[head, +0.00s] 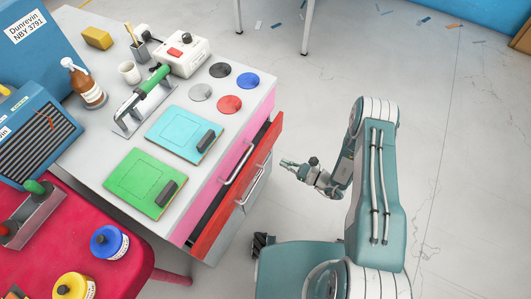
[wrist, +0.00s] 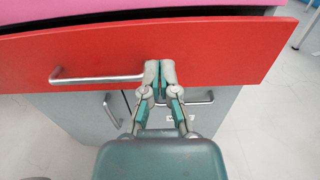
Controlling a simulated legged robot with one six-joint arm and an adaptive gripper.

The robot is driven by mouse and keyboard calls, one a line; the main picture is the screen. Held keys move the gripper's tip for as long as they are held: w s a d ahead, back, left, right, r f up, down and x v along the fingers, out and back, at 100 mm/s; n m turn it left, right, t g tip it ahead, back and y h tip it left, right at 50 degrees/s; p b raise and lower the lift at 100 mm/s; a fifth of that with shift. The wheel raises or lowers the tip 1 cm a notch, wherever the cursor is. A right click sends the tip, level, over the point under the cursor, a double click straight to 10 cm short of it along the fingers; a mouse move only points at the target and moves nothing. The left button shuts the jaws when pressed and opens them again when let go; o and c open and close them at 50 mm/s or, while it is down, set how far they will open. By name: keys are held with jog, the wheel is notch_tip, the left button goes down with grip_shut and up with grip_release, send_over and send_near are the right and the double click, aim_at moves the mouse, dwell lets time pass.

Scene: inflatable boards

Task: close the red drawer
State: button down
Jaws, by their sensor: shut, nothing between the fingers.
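The red drawer (head: 209,229) is part-way open in the front of the white cabinet, below a pink drawer (head: 186,226) that looks closed. A dark gap shows behind the red front's top edge. In the wrist view the red front (wrist: 230,55) spans the picture, with its silver bar handle (wrist: 100,78) left of my gripper. My gripper (wrist: 159,75) is shut and empty, its tips in front of the red panel, right of the handle. I cannot tell whether they touch it. In the head view my gripper (head: 289,164) is to the right of the drawer front.
Grey doors with silver handles (wrist: 190,101) are below the drawer. On the cabinet top are a green board (head: 140,182), a cyan board (head: 180,130), coloured discs (head: 229,104) and a white box (head: 184,55). A red table (head: 110,265) stands at the left.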

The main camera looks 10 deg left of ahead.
aim_at(260, 151)
jog(key=x, duration=0.7)
jog(key=shift+s, duration=0.15)
jog(key=shift+w+a, duration=0.35)
jog(key=shift+a, duration=0.25)
jog(key=shift+x, duration=2.45)
jog(key=shift+w+d+r, duration=0.1)
